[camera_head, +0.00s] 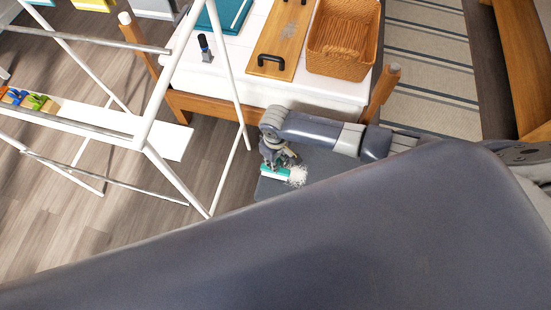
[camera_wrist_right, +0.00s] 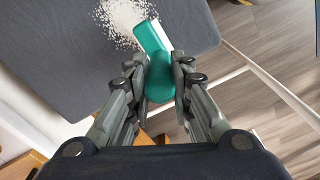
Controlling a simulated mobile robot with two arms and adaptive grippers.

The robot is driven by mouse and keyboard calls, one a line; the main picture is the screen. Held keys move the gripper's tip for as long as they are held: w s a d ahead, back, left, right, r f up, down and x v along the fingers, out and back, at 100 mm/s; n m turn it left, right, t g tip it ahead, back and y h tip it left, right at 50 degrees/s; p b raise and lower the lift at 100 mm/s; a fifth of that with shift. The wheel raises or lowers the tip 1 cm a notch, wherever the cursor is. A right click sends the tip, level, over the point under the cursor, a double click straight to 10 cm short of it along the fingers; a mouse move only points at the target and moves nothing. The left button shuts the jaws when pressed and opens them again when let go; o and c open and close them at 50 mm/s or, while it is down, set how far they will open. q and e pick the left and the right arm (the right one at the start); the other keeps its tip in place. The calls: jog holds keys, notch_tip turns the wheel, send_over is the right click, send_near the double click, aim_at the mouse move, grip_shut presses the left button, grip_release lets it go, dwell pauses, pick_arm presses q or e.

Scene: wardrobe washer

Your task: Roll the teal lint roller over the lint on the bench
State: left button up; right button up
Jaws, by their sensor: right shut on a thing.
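The teal lint roller (camera_head: 275,172) is held by my right gripper (camera_head: 279,160) low over the dark grey bench (camera_head: 325,168). In the right wrist view, the fingers close on the roller's teal end (camera_wrist_right: 160,82), and a white strip shows along its far part. The lint (camera_wrist_right: 122,18) is a patch of white specks on the bench, just beside the roller's far end. In the head view the lint (camera_head: 298,176) lies at the roller's right end. I cannot tell whether the roller touches the bench. My left gripper is out of view.
A white drying rack (camera_head: 150,110) stands at left, close to the bench. Behind is a wooden-framed seat with a white top (camera_head: 250,90), carrying a wicker basket (camera_head: 342,38), a wooden tray (camera_head: 285,35) and a small dark blue item (camera_head: 205,48). My large grey part hides the foreground.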

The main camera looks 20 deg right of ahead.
jog(key=shift+f+b, duration=0.4)
jog(key=shift+f, duration=0.2)
dwell(0.5)
jog(key=s+d+p, duration=0.1)
jog(key=d+p, duration=0.1)
jog(key=s+d+p, duration=0.1)
jog(key=shift+s+d+r, duration=0.25)
jog(key=shift+s+d, duration=0.1)
jog(key=shift+d, duration=0.05)
jog(key=shift+s+d+f, duration=0.1)
jog(key=shift+d+f, duration=0.05)
jog(key=shift+d, duration=0.1)
jog(key=shift+s+d+p, duration=0.1)
jog(key=shift+p, duration=0.25)
